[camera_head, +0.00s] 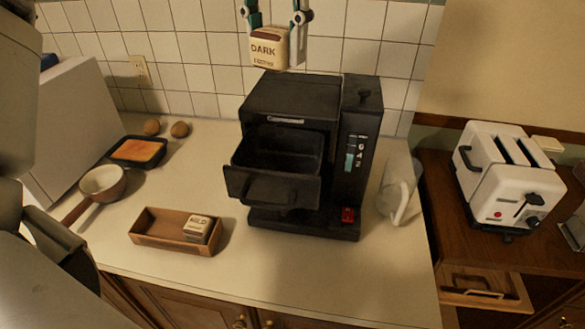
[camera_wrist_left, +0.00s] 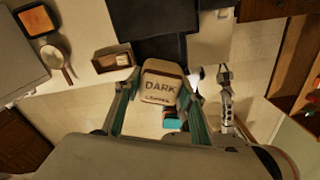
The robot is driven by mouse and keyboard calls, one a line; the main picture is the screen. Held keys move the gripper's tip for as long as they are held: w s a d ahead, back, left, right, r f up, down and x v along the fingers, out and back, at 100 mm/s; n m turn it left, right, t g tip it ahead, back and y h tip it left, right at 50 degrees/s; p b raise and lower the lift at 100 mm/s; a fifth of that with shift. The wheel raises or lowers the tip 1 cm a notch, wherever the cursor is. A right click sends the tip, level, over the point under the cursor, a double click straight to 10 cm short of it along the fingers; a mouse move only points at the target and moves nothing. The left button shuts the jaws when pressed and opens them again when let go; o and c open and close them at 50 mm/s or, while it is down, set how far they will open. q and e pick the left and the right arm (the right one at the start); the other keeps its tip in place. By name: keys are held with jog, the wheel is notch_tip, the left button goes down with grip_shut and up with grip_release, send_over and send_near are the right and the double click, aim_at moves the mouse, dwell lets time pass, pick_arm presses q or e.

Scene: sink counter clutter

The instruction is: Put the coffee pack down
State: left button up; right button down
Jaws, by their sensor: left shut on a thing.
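My left gripper (camera_head: 277,27) reaches down from the top of the head view. It is shut on the coffee pack (camera_head: 270,50), a small cream and brown block labelled DARK. The pack also shows between the two fingers in the left wrist view (camera_wrist_left: 160,82). It is in the air, in front of the tiled wall and over the back of the black coffee machine (camera_head: 290,99) in the head view. The machine's drawer (camera_head: 272,188) is pulled out and looks empty. A wooden tray (camera_head: 152,234) on the counter holds another pack (camera_head: 198,228), labelled MILD.
A glass jug (camera_head: 398,193) stands right of the machine. A saucepan (camera_head: 102,184), a dark square dish (camera_head: 139,151) and two eggs (camera_head: 166,128) are at the left. A white toaster (camera_head: 508,178) stands on the wooden cabinet at the right. Counter in front of the machine is clear.

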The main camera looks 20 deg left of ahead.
pick_arm(q)
notch_tip(320, 180, down, 20)
jog(key=shift+r, duration=0.1)
dwell(0.5)
jog(key=shift+f, duration=0.25)
jog(key=o, duration=0.9)
jog(key=shift+r, duration=0.2)
notch_tip(320, 180, up, 12)
jog(key=shift+s, duration=0.1)
